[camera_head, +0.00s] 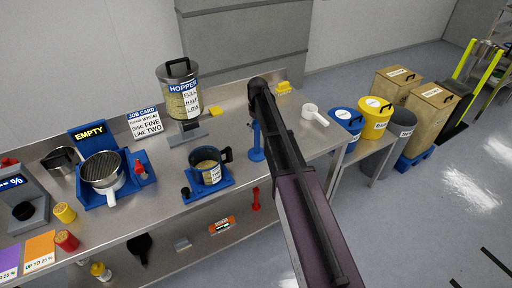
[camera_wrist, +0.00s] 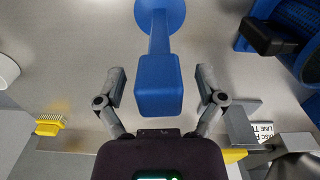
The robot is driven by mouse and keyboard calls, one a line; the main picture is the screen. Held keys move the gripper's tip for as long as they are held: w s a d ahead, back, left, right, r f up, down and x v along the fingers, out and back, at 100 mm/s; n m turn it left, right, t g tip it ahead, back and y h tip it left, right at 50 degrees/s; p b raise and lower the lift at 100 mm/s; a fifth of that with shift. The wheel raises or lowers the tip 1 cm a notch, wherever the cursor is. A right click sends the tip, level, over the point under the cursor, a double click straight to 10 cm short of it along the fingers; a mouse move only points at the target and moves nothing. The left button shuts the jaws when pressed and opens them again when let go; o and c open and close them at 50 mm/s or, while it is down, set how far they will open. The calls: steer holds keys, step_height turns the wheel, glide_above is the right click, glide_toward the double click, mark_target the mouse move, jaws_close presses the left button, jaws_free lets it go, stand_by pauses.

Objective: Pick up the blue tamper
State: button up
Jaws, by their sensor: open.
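The blue tamper (camera_head: 256,144) stands upright on the steel bench, partly hidden behind my arm in the head view. In the wrist view the blue tamper (camera_wrist: 158,86) shows a block-shaped top, a shaft and a round base. My gripper (camera_wrist: 161,80) is open, with one finger on each side of the block-shaped top. Gaps show between both fingers and the tamper. In the head view my fingers are hidden behind my dark arm.
A dark blue pot (camera_head: 207,166) on a blue tray stands left of the tamper. The hopper (camera_head: 180,100) stands behind it. A white scoop (camera_head: 314,115) lies to the right. A yellow brush (camera_wrist: 48,124) shows in the wrist view. Bare steel surrounds the tamper's base.

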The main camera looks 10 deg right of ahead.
steer(key=shift+f, duration=0.25)
stand_by(0.4)
jaws_close()
